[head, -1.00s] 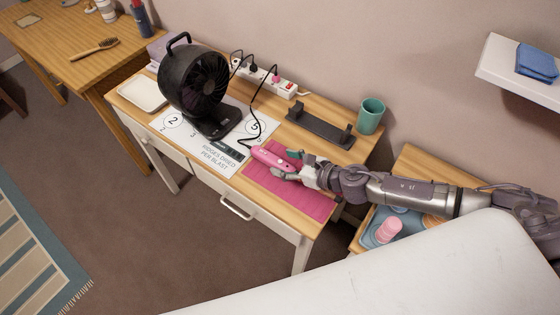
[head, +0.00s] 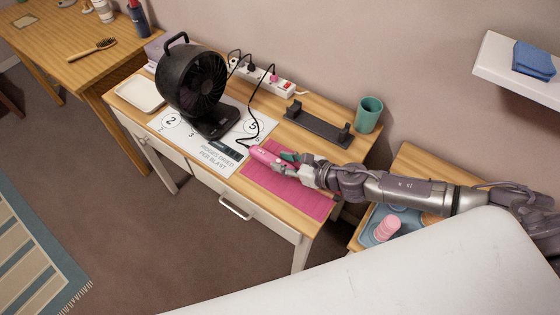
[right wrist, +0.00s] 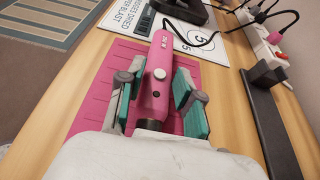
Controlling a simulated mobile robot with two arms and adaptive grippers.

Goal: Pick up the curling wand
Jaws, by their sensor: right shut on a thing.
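The pink curling wand (head: 263,155) lies over the pink mat (head: 310,201) on the white-framed table. In the right wrist view the wand (right wrist: 157,60) shows a round white button and a dark cord at its far end. My right gripper (head: 284,163) comes in from the right and is shut on the wand. Its green-padded fingers (right wrist: 155,92) are on either side of the pink body. The near part of the wand is hidden by the gripper. I cannot tell whether the wand still touches the mat. My left gripper is out of view.
A black fan (head: 193,80) stands on a printed sheet (head: 181,131) left of the mat. A power strip (head: 277,84), a black holder (head: 317,126) and a teal cup (head: 369,114) are at the back. A white tray (head: 139,94) is at the left end.

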